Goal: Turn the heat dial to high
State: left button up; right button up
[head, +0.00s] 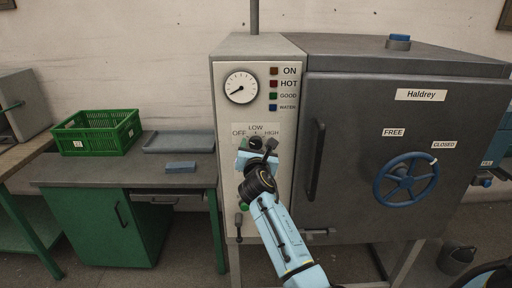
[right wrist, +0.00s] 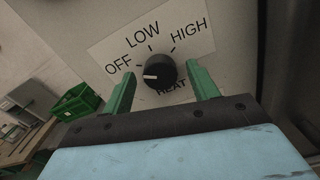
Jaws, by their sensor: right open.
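The heat dial is a round black knob with a white pointer mark; it shows in the right wrist view (right wrist: 160,72) on a pale label plate marked OFF, LOW, HIGH and HEAT. Its white mark points left, towards the OFF side. In the head view the dial (head: 255,143) is partly hidden by my right gripper (head: 257,153). My right gripper's green fingers (right wrist: 162,88) are open, one on each side of the knob, with gaps between them and it. Whether the fingertips reach the knob's depth I cannot tell. My left gripper is not in view.
A pressure gauge (head: 241,87) and coloured indicators sit above the dial. To the right are the dark door (head: 345,110), its vertical handle (head: 316,160) and a blue handwheel (head: 406,180). A bench on the left holds a green crate (head: 97,132) and a grey tray (head: 180,142).

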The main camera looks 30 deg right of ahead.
jog(key=shift+w+d, duration=0.25)
jog(key=shift+w, duration=0.15)
jog(key=c, duration=1)
